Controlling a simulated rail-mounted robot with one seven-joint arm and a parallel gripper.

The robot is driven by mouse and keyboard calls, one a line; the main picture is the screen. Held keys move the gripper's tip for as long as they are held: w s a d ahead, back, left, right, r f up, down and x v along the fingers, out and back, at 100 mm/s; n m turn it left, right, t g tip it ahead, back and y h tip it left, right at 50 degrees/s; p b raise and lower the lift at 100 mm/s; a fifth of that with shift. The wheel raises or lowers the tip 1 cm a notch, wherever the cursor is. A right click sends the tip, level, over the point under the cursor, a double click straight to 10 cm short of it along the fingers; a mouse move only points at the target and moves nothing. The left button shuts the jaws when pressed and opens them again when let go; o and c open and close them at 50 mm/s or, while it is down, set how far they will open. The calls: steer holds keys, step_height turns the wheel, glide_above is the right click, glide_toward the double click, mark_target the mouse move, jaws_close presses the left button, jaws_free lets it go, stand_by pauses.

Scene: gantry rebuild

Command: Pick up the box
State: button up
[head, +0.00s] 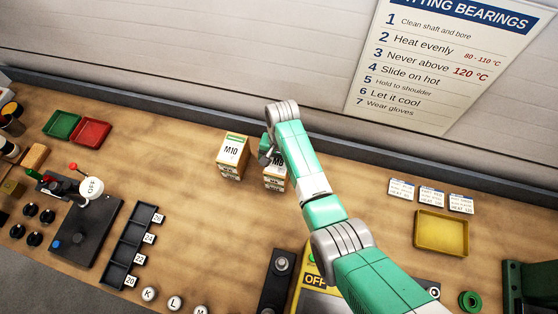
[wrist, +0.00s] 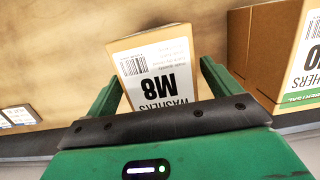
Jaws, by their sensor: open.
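The M8 washers box (wrist: 152,62) is a brown carton with a white label, upside down in the wrist view. My gripper (wrist: 158,80) is open, with one green finger on each side of the box; I cannot tell whether either finger touches it. In the head view the M8 box (head: 274,184) is on top of a small stack, partly hidden by my arm. My gripper (head: 266,154) is at the box there, its fingers mostly hidden.
A stack topped by an M10 box (head: 233,150) stands close to the left, and shows in the wrist view as a larger carton (wrist: 262,50). The wall is just behind. White cards (head: 431,197) and a yellow tray (head: 441,234) lie to the right.

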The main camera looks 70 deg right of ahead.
steer(key=shift+f, duration=0.2)
steer(key=shift+c, duration=0.4)
steer(key=c, duration=1.3)
steer(key=shift+r, duration=0.15)
